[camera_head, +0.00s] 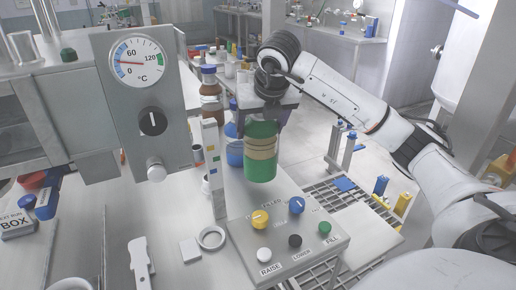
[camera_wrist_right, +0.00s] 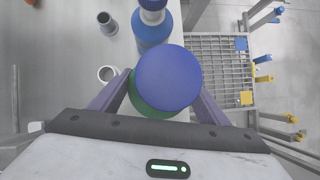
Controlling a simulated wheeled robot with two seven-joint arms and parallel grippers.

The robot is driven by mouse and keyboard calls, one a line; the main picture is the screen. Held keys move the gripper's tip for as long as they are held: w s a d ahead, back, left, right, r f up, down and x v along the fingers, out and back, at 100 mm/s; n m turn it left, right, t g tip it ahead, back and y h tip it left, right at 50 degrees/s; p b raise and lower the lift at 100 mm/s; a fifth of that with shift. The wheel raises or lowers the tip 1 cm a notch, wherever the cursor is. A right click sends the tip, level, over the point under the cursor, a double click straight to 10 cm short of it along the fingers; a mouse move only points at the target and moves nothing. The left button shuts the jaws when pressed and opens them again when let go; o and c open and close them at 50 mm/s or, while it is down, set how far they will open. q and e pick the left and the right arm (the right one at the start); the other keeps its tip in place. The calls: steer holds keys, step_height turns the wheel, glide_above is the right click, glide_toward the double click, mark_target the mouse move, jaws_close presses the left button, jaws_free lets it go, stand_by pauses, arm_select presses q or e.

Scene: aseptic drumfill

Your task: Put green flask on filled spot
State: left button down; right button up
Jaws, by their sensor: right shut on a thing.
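The green flask (camera_head: 260,168), with a tan band around it, hangs upright in my right gripper (camera_head: 262,112), above the back edge of the control panel. In the right wrist view its round blue cap (camera_wrist_right: 168,78) faces the camera, with some green body (camera_wrist_right: 145,108) below. The fingers of my right gripper (camera_wrist_right: 160,100) are on both sides of it. Dark lettering, partly readable as "FILLED", shows near the back of the control panel (camera_head: 320,243); I cannot tell which spot it marks. My left gripper is not in view.
The panel carries several coloured knobs and buttons. A white ring (camera_head: 212,238) lies left of it. Brown bottles (camera_head: 210,92) and a blue container (camera_head: 234,150) stand behind the flask. A gauge box (camera_head: 150,100) is at left, a metal grate (camera_head: 345,205) at right.

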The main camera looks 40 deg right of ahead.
steer(key=shift+w+f, duration=0.15)
steer(key=shift+f, duration=2.05)
steer(key=o, duration=2.1)
steer(key=shift+f, duration=0.15)
steer(key=v, duration=1.2)
